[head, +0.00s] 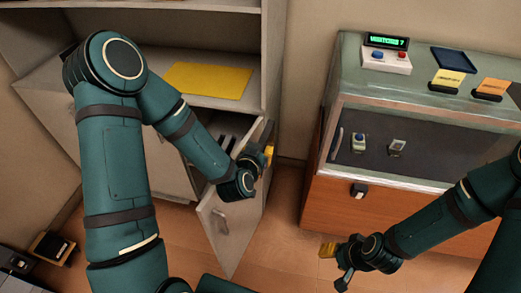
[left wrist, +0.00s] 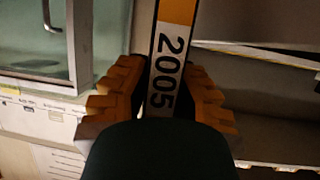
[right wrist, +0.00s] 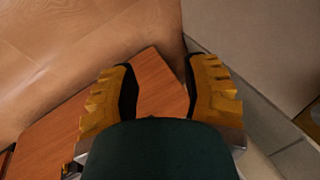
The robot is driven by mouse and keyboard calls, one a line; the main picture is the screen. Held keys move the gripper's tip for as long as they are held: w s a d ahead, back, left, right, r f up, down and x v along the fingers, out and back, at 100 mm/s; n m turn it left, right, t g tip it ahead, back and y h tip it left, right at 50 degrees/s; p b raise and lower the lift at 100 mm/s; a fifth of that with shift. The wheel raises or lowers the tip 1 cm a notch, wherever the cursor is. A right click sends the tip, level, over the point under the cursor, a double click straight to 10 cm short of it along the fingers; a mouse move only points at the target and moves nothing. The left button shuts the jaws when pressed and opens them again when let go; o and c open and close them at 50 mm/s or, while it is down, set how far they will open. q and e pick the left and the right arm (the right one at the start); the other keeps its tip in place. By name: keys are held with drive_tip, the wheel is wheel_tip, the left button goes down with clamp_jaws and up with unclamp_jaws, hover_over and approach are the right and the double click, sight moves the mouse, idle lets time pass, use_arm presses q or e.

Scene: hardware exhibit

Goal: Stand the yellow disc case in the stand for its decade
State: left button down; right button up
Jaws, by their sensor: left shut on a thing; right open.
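My left gripper (left wrist: 160,88) is shut on a slim disc case (left wrist: 166,55). In the head view my left gripper (head: 266,156) is by the open cabinet door; the case is not clearly visible there. Two small black-based holders, one with a yellow card (head: 449,80) and one with an orange card (head: 490,88), stand on the right cabinet top; their print is too small to read. My right gripper (head: 337,262) is open and empty, low before that cabinet.
A button box with a green display (head: 387,42) and a dark blue tray (head: 454,58) share the right cabinet top (head: 400,88). A yellow sheet (head: 207,80) lies on the left shelf. The left cabinet's door (head: 235,222) hangs open over the floor. The right cabinet has a glass front.

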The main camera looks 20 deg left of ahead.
sight(262, 143)
use_arm(q)
drive_tip(key=r, duration=0.1)
drive_tip(key=r+p, duration=0.1)
drive_tip(key=r, duration=0.1)
drive_tip(key=shift+s+d+r+p, duration=0.1)
drive_tip(key=shift+s+p, duration=0.2)
drive_tip(key=shift+s, duration=0.1)
wheel_tip(262, 143, up, 12)
drive_tip(key=p, duration=1.2)
drive_tip(key=shift+w+f+p, duration=0.2)
drive_tip(key=shift+w+p, duration=0.1)
use_arm(e)
wheel_tip(262, 143, up, 16)
drive_tip(key=w, duration=0.1)
drive_tip(key=shift+d, duration=0.3)
use_arm(q)
drive_tip(key=shift+r, duration=0.25)
use_arm(e)
drive_tip(key=shift+r, duration=0.1)
